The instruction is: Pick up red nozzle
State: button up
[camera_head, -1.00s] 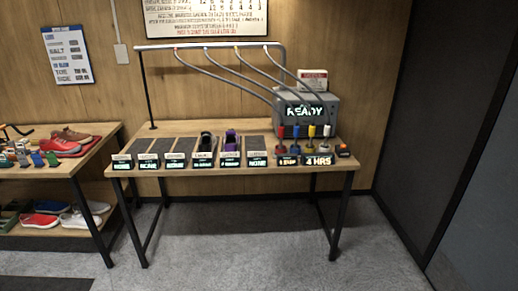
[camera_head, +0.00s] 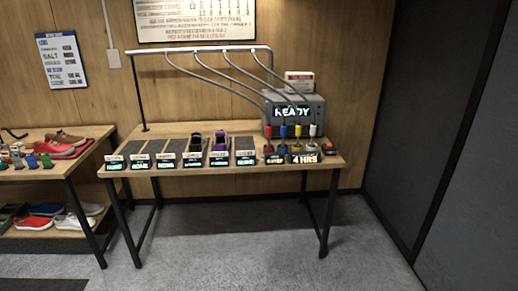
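The red nozzle (camera_head: 268,132) stands upright at the left end of a short row of coloured nozzles at the right of the table (camera_head: 180,184). A blue nozzle (camera_head: 283,132), a yellow nozzle (camera_head: 298,131) and a white nozzle (camera_head: 313,130) stand to its right. The row is in front of a grey machine (camera_head: 308,112) whose screen reads READY. Small display blocks sit in front of the nozzles, one reading 4 HRS (camera_head: 305,159). My gripper is not in this view.
Dark pads with labelled displays line the table's left part; two hold dark and purple shoes (camera_head: 219,141). Hoses hang from an overhead rail (camera_head: 200,49). A shoe shelf (camera_head: 60,172) stands at left, a dark partition (camera_head: 440,110) at right. The grey floor (camera_head: 230,255) in front is clear.

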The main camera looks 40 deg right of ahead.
aim_at(269, 128)
jog(key=z, duration=0.05)
jog(key=i, duration=1)
jog(key=u, duration=0.05)
